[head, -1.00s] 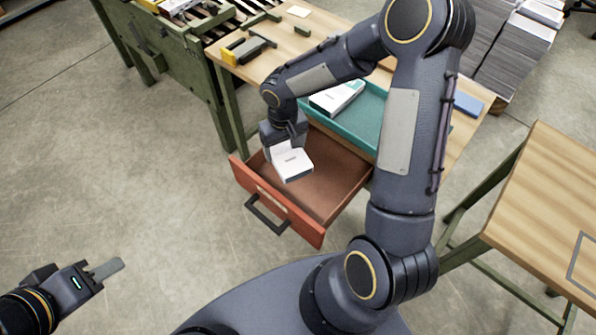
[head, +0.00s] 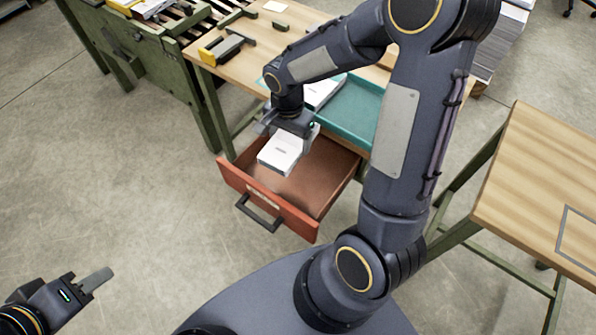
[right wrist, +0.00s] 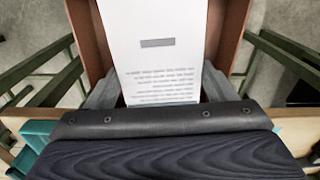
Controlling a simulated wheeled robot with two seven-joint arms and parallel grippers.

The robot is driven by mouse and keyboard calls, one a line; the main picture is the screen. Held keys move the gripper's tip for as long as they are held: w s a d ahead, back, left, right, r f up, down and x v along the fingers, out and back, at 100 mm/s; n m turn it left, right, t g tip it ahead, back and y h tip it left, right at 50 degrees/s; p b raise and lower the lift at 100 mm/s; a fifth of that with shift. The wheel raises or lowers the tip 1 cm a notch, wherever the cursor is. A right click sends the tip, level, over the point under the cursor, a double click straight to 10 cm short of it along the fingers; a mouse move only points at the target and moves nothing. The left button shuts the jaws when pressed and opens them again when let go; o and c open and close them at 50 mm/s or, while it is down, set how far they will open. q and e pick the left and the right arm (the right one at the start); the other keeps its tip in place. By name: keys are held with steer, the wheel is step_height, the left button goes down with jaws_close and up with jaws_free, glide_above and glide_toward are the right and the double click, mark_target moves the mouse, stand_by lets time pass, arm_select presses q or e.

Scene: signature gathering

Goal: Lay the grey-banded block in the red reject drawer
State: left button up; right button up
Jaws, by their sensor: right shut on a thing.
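The white block with a grey band (head: 280,152) is in my right gripper (head: 292,133), at the far left part of the open red drawer (head: 268,198). In the right wrist view the block (right wrist: 158,65) shows its grey band and lines of print, with a finger along each side. The drawer's side walls (right wrist: 233,35) stand on both sides of it. I cannot tell whether the block touches the drawer floor. My left gripper (head: 97,279) is at the lower left over bare floor, away from everything; its finger gap does not show.
A teal tray (head: 355,115) with a white box (head: 322,92) sits on the wooden bench (head: 240,62) behind the drawer. Another table (head: 525,195) with a grey outline stands at the right. The floor left of the drawer is clear.

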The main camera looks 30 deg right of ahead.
steer(key=shift+s+d+f+m+b, duration=0.15)
steer(key=shift+s+f+m+b, duration=0.15)
steer(key=shift+m, duration=0.3)
steer(key=b, duration=0.3)
glide_above(292, 179)
step_height(292, 179, down, 6)
step_height(292, 179, down, 6)
steer(key=shift+s+r+b, duration=0.1)
steer(key=shift+r+b, duration=0.1)
steer(key=shift+b, duration=0.4)
steer(key=shift+f+b, duration=0.4)
steer(key=shift+f, duration=2.1)
steer(key=o, duration=1.1)
steer(key=shift+r, duration=0.1)
steer(key=shift+o, duration=0.2)
